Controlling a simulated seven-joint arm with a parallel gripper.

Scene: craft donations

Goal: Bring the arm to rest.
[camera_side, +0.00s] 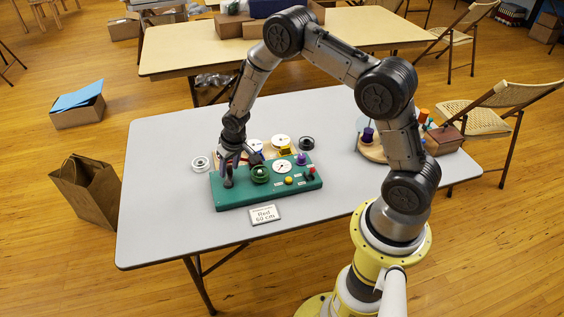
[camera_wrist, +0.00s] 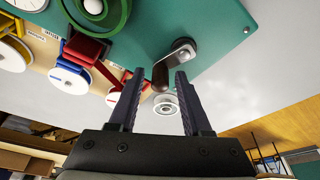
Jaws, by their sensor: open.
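My gripper (camera_side: 229,160) hangs low over the left end of the green board (camera_side: 240,198) on the grey table, arm arched above it. In the wrist view my gripper (camera_wrist: 156,76) has its two black fingers apart. A dark crank handle (camera_wrist: 160,76) on a metal arm shows between and just beyond the fingertips. I cannot tell whether the fingers touch it. A green wheel (camera_wrist: 98,14) sits on the board beside the crank; it also shows in the side view (camera_side: 260,174). The arm is bent, not folded.
A card reading "Red 60 cm" (camera_side: 264,214) lies in front of the board. A white spool (camera_side: 200,164) and a black ring (camera_side: 306,143) lie near it. A round wooden stand (camera_side: 370,152) and a brown box (camera_side: 443,140) are at the right. The table's left front is clear.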

